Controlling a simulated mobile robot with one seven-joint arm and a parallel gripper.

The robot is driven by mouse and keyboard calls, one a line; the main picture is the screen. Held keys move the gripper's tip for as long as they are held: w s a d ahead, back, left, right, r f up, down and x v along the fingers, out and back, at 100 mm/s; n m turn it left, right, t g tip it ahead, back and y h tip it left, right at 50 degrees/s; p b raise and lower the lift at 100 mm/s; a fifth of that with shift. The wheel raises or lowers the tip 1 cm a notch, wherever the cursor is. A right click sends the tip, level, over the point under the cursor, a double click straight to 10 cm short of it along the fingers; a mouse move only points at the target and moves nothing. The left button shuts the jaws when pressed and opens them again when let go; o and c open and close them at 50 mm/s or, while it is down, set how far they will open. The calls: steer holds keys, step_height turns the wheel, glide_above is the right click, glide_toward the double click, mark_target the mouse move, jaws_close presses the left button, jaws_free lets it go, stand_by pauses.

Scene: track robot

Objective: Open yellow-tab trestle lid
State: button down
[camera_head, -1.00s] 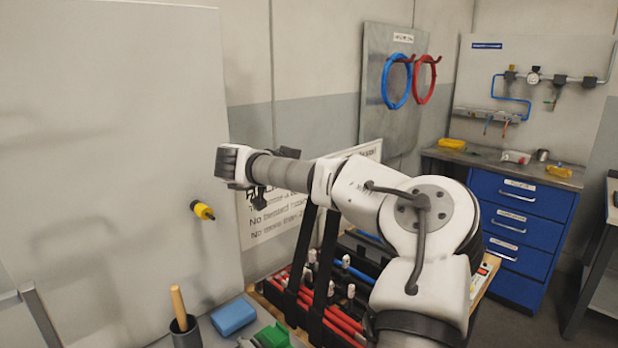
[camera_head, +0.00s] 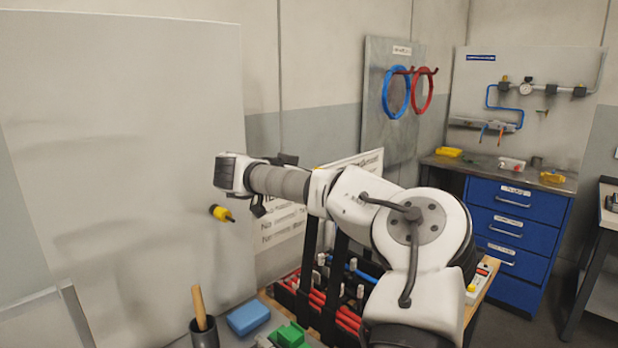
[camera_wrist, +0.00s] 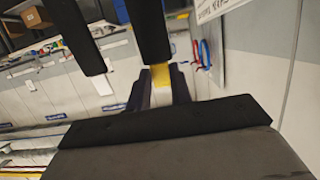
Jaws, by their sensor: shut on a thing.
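In the wrist view, my gripper (camera_wrist: 162,94) is shut on a yellow tab (camera_wrist: 162,75), with one dark finger on each side of it. Two black bars (camera_wrist: 76,32) cross the top of that view. In the head view, two black bars (camera_head: 309,243) rise from an open black box (camera_head: 282,297) holding red and blue handled tools. They look like part of the raised trestle lid, but my arm hides their upper ends.
A large pale panel (camera_head: 130,150) stands at left with a yellow-black knob (camera_head: 221,213). A blue drawer cabinet (camera_head: 510,225) stands at right.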

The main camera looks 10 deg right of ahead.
steer(key=shift+f, duration=0.35)
steer(key=c, duration=1.3)
jaws_free()
steer(key=shift+o, duration=0.3)
steer(key=shift+r, duration=0.1)
steer(key=b+v, duration=0.3)
steer(key=v, duration=1)
steer(key=shift+s+a, duration=0.2)
